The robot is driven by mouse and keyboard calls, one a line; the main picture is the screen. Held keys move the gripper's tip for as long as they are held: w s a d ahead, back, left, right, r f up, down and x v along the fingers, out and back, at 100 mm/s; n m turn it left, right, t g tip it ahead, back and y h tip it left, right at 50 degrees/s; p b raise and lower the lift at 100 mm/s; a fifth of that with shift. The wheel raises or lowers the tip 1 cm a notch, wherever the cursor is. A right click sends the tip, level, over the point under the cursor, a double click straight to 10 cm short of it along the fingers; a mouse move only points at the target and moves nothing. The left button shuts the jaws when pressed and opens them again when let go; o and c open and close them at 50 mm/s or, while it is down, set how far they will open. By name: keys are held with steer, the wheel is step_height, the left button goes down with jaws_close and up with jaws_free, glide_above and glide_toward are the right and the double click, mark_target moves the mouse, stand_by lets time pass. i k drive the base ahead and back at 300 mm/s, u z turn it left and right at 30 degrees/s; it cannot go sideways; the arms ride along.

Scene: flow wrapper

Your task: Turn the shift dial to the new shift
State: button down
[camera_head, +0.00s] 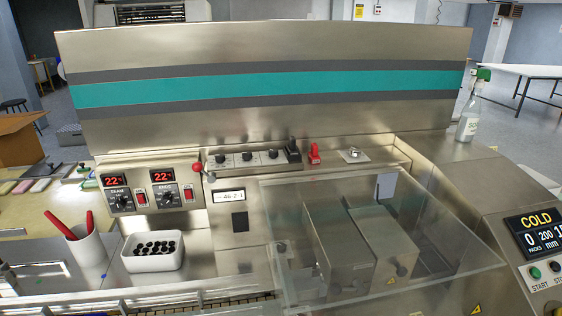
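A row of three small black dials sits on the steel ledge above the code display: a left dial (221,159), a middle dial (247,156) and a right dial (272,154). Their markings are too small to read, so I cannot tell which one is the shift dial or where it points. The small code display (229,196) below them reads something like "A6-2-1". Two larger black knobs, the left knob (122,201) and the right knob (168,196), sit under red readouts showing about 22. My gripper is not in view.
A black lever (293,150), red switch (314,153) and metal key switch (353,154) stand right of the dials. A red-ball lever (198,168) rises left of them. A clear guard (450,243) covers steel blocks. A white tray (128,262) and pen cup (89,256) stand front left.

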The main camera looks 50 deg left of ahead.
mark_target(273, 153)
steer(key=k, duration=1.05)
steer(key=u, duration=1.6)
steer(key=i, duration=1)
steer(key=u, duration=0.05)
